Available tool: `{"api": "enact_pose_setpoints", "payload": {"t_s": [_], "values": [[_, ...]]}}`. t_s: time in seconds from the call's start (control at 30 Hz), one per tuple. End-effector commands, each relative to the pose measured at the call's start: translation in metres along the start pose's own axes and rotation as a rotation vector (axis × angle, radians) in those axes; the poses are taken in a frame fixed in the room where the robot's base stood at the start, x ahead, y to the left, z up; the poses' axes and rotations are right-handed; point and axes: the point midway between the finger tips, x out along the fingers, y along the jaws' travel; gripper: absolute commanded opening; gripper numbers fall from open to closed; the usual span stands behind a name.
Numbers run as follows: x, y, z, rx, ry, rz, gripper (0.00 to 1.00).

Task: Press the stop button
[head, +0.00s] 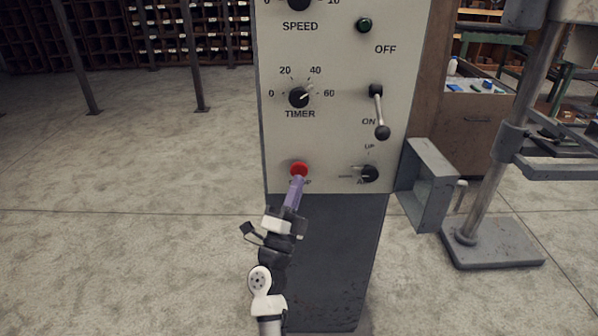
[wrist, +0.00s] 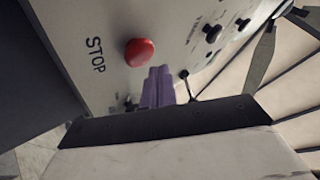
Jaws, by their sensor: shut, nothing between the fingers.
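The red stop button (head: 299,169) is a round knob low on the left of the pale control panel (head: 330,135). It also shows in the wrist view (wrist: 139,52), with the word STOP beside it. My gripper (head: 298,181) has purple fingers, shut together and empty. In the head view the fingertips overlap the lower edge of the button. In the wrist view my gripper (wrist: 160,70) has its tips just beside the button's lower right. I cannot tell whether they touch it. The fingers partly hide the label under the button in the head view.
A grey metal stand (head: 490,245) is at right. Floor at left is clear.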

Motion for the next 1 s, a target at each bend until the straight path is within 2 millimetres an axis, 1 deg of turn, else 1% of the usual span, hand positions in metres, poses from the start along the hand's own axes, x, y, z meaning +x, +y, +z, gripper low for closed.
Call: {"api": "enact_pose_setpoints", "payload": {"t_s": [0.2,0.43,0.6,0.87,0.97,1.0], "values": [[-0.014,-0.013,-0.011,-0.001,-0.003,0.001,0.00],[-0.029,-0.022,-0.022,-0.002,-0.002,0.000,0.00],[-0.033,-0.024,-0.024,0.000,-0.001,0.000,0.00],[-0.032,-0.024,-0.024,0.000,0.000,0.000,0.00],[-0.029,-0.044,-0.014,0.012,-0.014,-0.035,0.00],[-0.028,-0.059,-0.006,0.018,-0.025,-0.061,0.00]]}}
